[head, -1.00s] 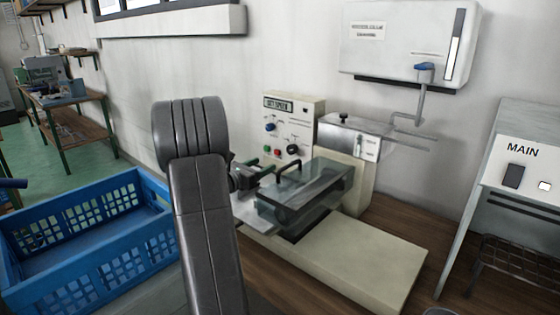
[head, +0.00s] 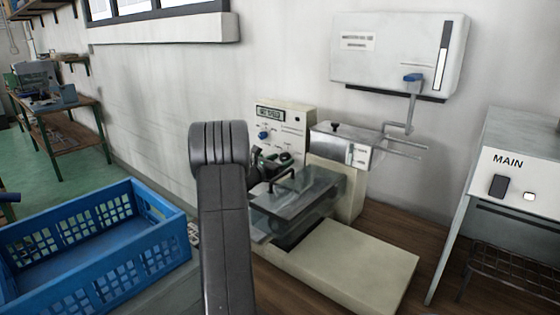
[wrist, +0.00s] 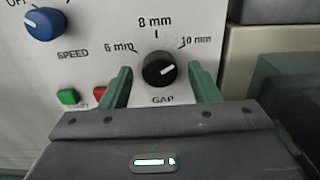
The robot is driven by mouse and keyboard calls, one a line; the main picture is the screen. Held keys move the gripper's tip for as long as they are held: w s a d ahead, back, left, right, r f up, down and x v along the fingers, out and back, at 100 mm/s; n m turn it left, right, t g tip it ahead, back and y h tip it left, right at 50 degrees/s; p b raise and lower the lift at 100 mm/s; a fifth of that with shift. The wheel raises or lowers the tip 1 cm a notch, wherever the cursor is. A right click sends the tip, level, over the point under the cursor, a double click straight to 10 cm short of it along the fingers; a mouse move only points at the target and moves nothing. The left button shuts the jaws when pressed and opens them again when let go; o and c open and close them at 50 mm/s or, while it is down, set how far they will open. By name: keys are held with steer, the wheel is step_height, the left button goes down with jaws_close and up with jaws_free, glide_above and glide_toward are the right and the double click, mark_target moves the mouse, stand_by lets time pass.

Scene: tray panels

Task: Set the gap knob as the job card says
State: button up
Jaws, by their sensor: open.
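The black gap knob (wrist: 158,70) sits on the pale machine panel in the wrist view, under the labels 6 mm, 8 mm and 10 mm. Its white pointer line aims right and slightly up, roughly towards 10 mm, a little below that tick. My gripper (wrist: 161,76) is open, with one green finger on each side of the knob. A gap shows between the knob and each finger. In the head view my gripper (head: 271,157) is at the panel (head: 290,117) and hides the knob. I cannot make out a readable job card.
A blue speed knob (wrist: 45,23) and green (wrist: 68,97) and red (wrist: 101,93) buttons are close by; a finger overlaps the red one. A clear guard with a black handle (head: 283,180) stands below the panel. A blue crate (head: 90,240) is at left.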

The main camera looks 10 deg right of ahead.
steer(key=c, duration=1)
